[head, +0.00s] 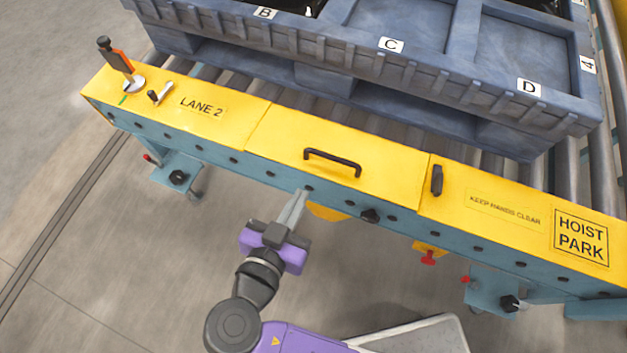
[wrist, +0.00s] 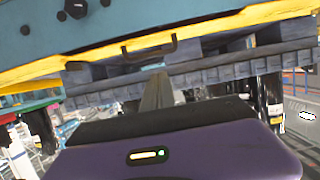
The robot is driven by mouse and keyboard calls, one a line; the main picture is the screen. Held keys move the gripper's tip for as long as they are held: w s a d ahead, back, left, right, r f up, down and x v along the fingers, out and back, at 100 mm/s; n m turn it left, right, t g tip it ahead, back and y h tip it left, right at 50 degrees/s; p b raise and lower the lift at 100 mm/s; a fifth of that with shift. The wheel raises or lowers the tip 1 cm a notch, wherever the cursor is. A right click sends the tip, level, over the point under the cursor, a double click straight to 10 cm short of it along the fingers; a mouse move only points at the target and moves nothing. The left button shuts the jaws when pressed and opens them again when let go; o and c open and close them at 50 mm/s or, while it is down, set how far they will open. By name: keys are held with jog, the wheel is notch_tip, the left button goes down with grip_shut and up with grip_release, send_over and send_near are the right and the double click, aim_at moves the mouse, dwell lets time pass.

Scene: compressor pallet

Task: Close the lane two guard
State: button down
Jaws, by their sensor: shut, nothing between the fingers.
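The lane two guard seems to be the middle yellow panel (head: 375,165) with a black bar handle (head: 333,156), right of the yellow cover marked LANE 2 (head: 202,106). From the head view the panel looks level and in line with the covers on both sides. My gripper (head: 301,195) is shut and empty, at the front face of the blue rail, below and left of the handle and apart from it. In the wrist view the shut fingers (wrist: 156,90) point toward the handle (wrist: 150,47) and the yellow edge.
A blue pallet (head: 345,85) with bays marked B, C and D stands on the rollers behind. A black latch (head: 437,180) sits right of the panel. Knobs stick out of the rail front.

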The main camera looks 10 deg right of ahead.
jog(key=b, duration=0.2)
send_over(316, 172)
jog(key=s, duration=0.3)
notch_tip(316, 172, down, 3)
jog(key=shift+a+f+b, duration=0.2)
jog(key=shift+f, duration=0.9)
jog(key=shift+a+f+b, duration=0.15)
jog(key=shift+f+b, duration=0.05)
jog(key=shift+f, duration=0.9)
jog(key=shift+f, duration=0.1)
jog(key=shift+s+a+f+b, duration=0.1)
jog(key=shift+s+f+b, duration=0.1)
jog(key=shift+f+b, duration=1)
jog(key=shift+f, duration=0.1)
jog(key=r+p+v, duration=0.1)
jog(key=v, duration=0.7)
jog(key=shift+w+p, duration=0.2)
jog(key=shift+p, duration=0.2)
